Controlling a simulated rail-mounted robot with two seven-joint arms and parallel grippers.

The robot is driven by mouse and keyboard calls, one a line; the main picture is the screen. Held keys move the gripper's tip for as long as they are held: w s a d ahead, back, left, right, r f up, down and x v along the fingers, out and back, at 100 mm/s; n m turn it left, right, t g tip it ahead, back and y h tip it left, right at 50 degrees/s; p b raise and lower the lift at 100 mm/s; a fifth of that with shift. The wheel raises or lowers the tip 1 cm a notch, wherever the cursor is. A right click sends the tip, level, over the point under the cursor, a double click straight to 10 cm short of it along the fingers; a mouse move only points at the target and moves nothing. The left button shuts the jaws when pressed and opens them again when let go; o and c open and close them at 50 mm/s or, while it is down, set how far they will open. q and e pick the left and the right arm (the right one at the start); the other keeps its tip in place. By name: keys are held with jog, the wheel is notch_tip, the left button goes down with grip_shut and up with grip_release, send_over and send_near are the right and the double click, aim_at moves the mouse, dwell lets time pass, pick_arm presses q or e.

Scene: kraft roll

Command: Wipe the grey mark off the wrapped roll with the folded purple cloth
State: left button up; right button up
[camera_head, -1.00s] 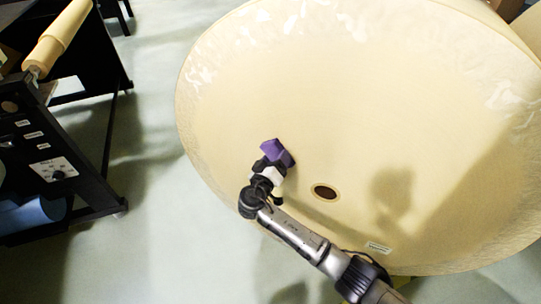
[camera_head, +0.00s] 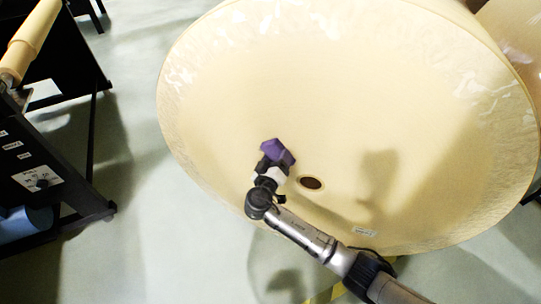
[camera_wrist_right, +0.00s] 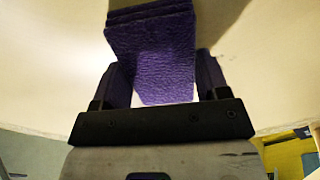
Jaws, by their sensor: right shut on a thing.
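The wrapped roll (camera_head: 300,90) is a large cream-coloured roll whose round end face fills much of the head view, with a dark core hole (camera_head: 311,183) low on it. My right gripper (camera_head: 268,163) is shut on the folded purple cloth (camera_head: 278,151), left of and above the hole. The cloth also shows in the right wrist view (camera_wrist_right: 155,55) between the two fingers, in front of the cream face. I cannot tell whether it touches the face. No grey mark can be told apart from the shadows. My left gripper is not in view.
A black machine frame (camera_head: 75,195) with a control panel (camera_head: 38,178) and a small cream roll (camera_head: 30,40) stands at the left. Another cream roll (camera_head: 515,40) is at the upper right. The pale floor (camera_head: 165,240) between is clear.

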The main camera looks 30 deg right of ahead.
aim_at(258, 146)
jog(key=shift+d+f, duration=0.1)
jog(key=shift+w+a+f+b, duration=0.1)
jog(key=shift+w+a+b, duration=0.45)
jog(key=shift+b, duration=0.35)
jog(key=shift+w+a+b, duration=1.3)
jog(key=shift+a+b, duration=0.05)
jog(key=shift+b, duration=0.1)
jog(key=shift+w+a+b, duration=0.55)
jog(key=shift+w+a+r, duration=0.2)
jog(key=shift+s, duration=0.1)
